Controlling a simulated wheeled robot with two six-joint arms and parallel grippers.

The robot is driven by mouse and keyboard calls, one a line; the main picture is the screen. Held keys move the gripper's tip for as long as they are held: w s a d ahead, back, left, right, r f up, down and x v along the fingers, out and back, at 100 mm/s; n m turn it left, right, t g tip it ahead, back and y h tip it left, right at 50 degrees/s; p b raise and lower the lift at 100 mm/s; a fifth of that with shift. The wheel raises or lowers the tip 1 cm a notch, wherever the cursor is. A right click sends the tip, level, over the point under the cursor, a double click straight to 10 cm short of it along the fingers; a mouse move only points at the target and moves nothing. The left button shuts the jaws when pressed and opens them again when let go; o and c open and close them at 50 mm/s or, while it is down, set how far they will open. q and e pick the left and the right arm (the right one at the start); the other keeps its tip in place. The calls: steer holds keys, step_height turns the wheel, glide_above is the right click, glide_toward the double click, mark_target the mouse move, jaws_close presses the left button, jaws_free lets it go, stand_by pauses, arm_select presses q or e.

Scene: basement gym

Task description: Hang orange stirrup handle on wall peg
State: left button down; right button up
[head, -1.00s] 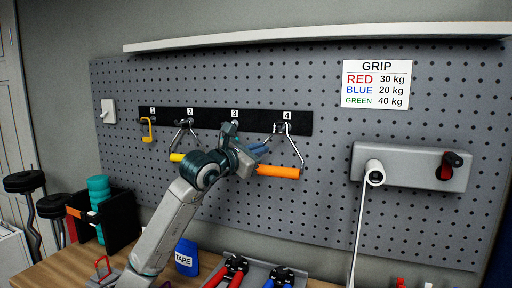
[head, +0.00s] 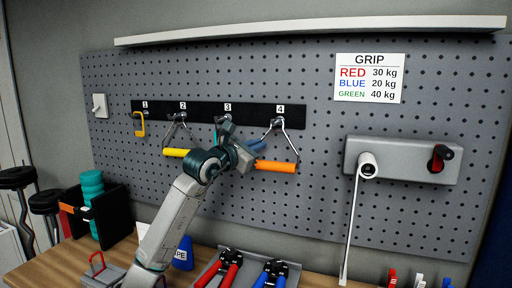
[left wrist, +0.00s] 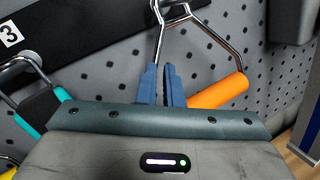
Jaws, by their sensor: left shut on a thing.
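The orange stirrup handle (head: 275,167) has a bent metal frame whose top lies at the wall hook under label 4. I cannot tell whether the hook bears its weight. It also shows in the left wrist view (left wrist: 218,91), with its frame's top cut by the upper edge. My left gripper (head: 260,147) is shut on the handle, with its blue fingers (left wrist: 166,85) at the left part of the grip. The peg strip (head: 205,113) is black with labels 1 to 4. My right gripper is not in view.
A yellow hook-like handle (head: 139,125) hangs at peg 1 and a yellow-grip stirrup (head: 176,152) at peg 2. A teal handle (left wrist: 24,125) hangs at peg 3, near my gripper. A grey box with a strap roll (head: 405,160) is right. Tools lie on the bench (head: 45,271) below.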

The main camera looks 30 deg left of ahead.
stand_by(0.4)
arm_select(q)
steer(key=c, duration=1.5)
jaws_free()
steer(key=shift+c, duration=0.2)
steer(key=shift+o, duration=0.2)
steer(key=shift+s+f, duration=0.1)
steer(key=shift+s+a, duration=0.1)
steer(key=shift+s, duration=0.1)
steer(key=s+a+b, duration=0.1)
steer(key=s+b, duration=0.5)
steer(key=s, duration=0.4)
steer(key=shift+s+f+b, duration=0.15)
steer(key=shift+f+b, duration=0.05)
steer(key=shift+b, duration=0.15)
